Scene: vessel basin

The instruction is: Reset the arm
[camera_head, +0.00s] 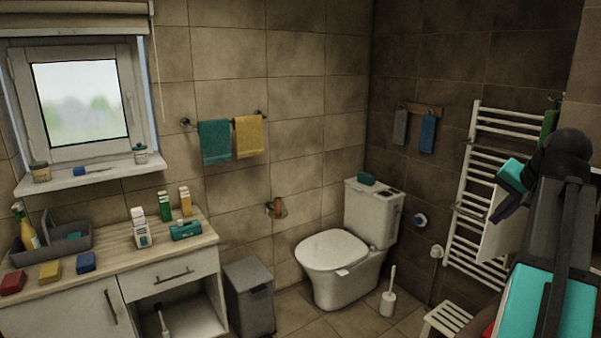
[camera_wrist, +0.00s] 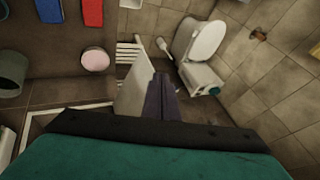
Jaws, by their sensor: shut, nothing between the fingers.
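My arm comes in from the right edge of the head view, black and teal. My gripper (camera_head: 506,207) shows there as dark purple fingers below a teal wrist part, in front of the white towel radiator. In the wrist view my gripper (camera_wrist: 161,82) points away from the camera, its dark fingers together with nothing between them. A pale flat panel (camera_wrist: 134,86) lies just left of the fingers in that view; I cannot tell whether they touch.
The white radiator (camera_head: 467,182) stands behind my arm. A toilet (camera_head: 335,255), a toilet brush (camera_head: 388,295) and a slatted stool (camera_head: 452,322) are left of it. A counter (camera_head: 120,262) with bottles and cloths is at the left.

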